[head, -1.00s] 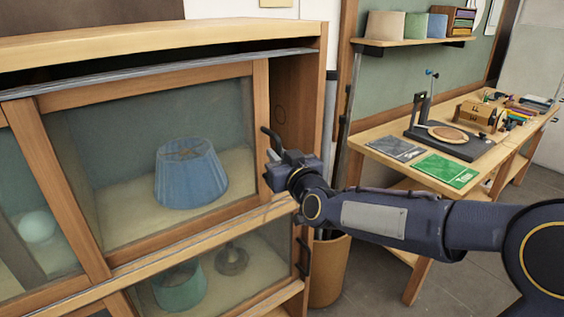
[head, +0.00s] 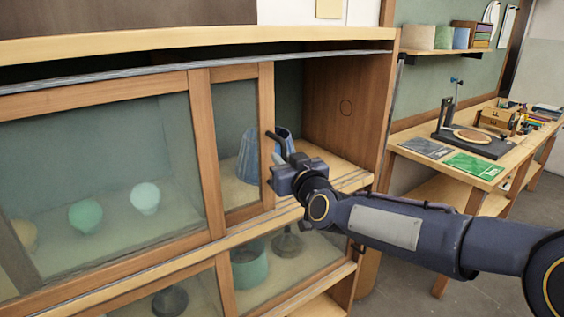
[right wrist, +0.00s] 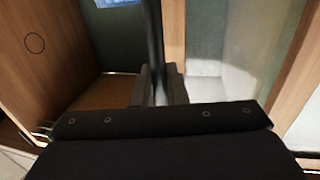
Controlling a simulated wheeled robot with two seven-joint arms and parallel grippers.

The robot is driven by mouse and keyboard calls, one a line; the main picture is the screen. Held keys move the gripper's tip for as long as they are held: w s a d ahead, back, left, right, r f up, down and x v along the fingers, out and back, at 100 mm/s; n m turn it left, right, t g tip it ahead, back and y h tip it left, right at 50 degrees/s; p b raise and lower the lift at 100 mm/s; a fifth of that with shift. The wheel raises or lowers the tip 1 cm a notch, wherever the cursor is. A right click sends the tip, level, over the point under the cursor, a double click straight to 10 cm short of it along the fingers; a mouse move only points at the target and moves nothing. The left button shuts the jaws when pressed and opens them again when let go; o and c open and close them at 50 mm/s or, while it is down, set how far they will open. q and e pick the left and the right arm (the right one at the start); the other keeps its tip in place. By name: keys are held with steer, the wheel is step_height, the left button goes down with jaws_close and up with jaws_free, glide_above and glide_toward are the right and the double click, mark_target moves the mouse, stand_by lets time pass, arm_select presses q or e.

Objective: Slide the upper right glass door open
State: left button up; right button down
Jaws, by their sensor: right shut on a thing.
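The upper right glass door (head: 266,95) is a wood-framed pane in the cabinet's upper row. It stands partly open, with its left part overlapped by the upper left glass door (head: 202,150). An opening shows between its right edge and the cabinet's side wall. My right gripper (head: 281,163) is at the door's right edge, shut on the dark bar handle (head: 274,138). The handle also shows in the right wrist view (right wrist: 155,50), running between the fingers. A blue lampshade (head: 250,155) stands inside, partly behind the door frame. My left gripper is not in view.
Round bulbs (head: 145,197) stand behind the upper left door. The lower row holds a green shade (head: 249,264) and a dark base (head: 287,243) behind glass. A workbench (head: 493,172) with tools and a green mat stands at the right.

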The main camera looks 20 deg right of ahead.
steer(key=shift+a, duration=0.1)
stand_by(0.3)
steer(key=c, duration=1.5)
jaws_free()
steer(key=shift+c, duration=0.2)
steer(key=shift+s, duration=0.1)
steer(key=s+d, duration=0.1)
steer(key=s, duration=0.6)
steer(key=shift+s+b, duration=0.35)
steer(key=shift+b, duration=0.05)
steer(key=shift+d, duration=0.15)
